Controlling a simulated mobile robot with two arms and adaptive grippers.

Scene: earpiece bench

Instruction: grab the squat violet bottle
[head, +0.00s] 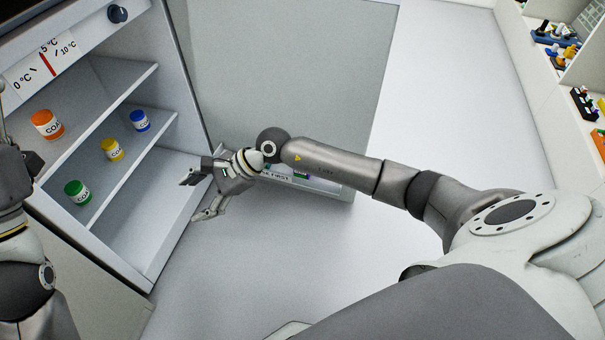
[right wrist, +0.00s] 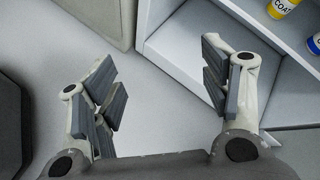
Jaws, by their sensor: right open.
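I see no bottle that is clearly violet. A blue squat bottle (head: 140,121) stands on the open cabinet's middle shelf, behind a yellow bottle (head: 112,149) and a green bottle (head: 77,192). In the right wrist view, the yellow bottle (right wrist: 282,8) and blue bottle (right wrist: 315,43) are cut by the picture edge. My right gripper (head: 195,197) is open and empty in front of the cabinet's lower part, apart from the bottles. Its spread fingers also show in the right wrist view (right wrist: 160,75). My left gripper (head: 10,180) is partly cut off at the left edge.
An orange bottle (head: 47,124) stands on the upper shelf. The cabinet door (head: 290,70) stands open, with a labelled rack (head: 325,187) low on it. My right arm partly hides the rack and its contents. The floor (head: 260,260) in front is clear.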

